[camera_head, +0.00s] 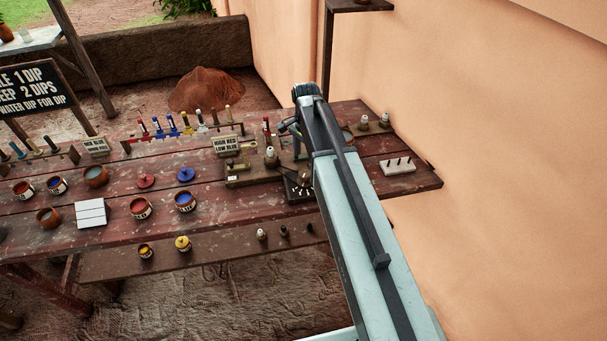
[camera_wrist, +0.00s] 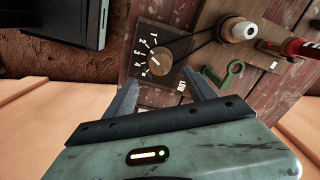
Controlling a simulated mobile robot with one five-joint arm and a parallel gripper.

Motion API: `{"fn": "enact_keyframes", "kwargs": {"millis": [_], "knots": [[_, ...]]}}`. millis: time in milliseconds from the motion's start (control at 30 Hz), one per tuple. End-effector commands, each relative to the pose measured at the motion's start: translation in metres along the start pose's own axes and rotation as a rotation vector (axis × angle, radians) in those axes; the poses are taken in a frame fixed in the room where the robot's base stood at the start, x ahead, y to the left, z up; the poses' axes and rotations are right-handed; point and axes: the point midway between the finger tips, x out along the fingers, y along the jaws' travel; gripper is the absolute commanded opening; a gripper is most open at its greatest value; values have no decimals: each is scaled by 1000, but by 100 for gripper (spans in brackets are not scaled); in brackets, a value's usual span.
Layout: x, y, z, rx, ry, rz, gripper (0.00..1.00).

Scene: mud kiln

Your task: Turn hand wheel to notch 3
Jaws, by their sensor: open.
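The hand wheel (camera_wrist: 158,63) is a round brown knob on a dark dial plate (camera_wrist: 152,28) with white numbers and tick marks along one side. A pale line shows on the knob, but I cannot tell which notch it marks. In the head view the dial plate (camera_head: 299,195) lies at the bench's front edge, partly hidden by my arm. My gripper (camera_wrist: 162,78) is open, its two fingers spread on either side of the wheel in the wrist view. I cannot tell whether they touch it.
A white-topped knob (camera_wrist: 238,29) and a green ring-ended piece (camera_wrist: 226,74) sit close by. A red-capped item (camera_wrist: 301,48) is farther right. The bench (camera_head: 110,228) holds paint pots, brushes and a white pegged block (camera_head: 397,166). A plaster wall (camera_head: 480,120) stands right.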

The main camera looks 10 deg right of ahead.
Motion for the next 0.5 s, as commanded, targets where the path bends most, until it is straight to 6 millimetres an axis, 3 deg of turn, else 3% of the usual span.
{"fn": "enact_keyframes", "kwargs": {"millis": [333,500], "knots": [[61,-1,2,-5,0,0,64],[77,-2,3,-7,0,0,64]]}}
